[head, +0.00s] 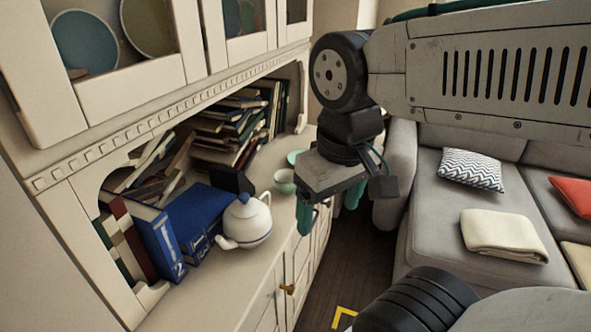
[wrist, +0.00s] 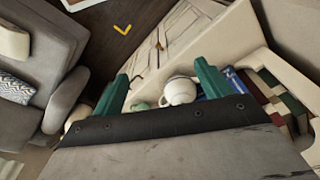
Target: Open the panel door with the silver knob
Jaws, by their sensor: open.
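The cream cabinet's lower panel doors (head: 297,262) face the floor at the lower middle of the head view. A small brass-coloured knob (head: 288,289) sticks out from them. I cannot make out a clearly silver knob. In the wrist view the cabinet fronts (wrist: 178,42) lie beyond the fingers, with small knobs too blurred to tell by colour. My gripper (head: 328,208) has two green fingers, apart and empty. It hangs beside the counter's far part, above and beyond the brass-coloured knob, touching no door. In the wrist view my gripper (wrist: 161,72) is open too.
A white teapot (head: 246,220), a green cup (head: 284,181) and several books (head: 200,218) stand on the counter (head: 262,258). Glass-doored upper cabinets (head: 130,50) overhang it. A grey sofa (head: 430,195) stands to the right. Dark floor (head: 352,268) lies between, with a yellow mark (head: 343,317).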

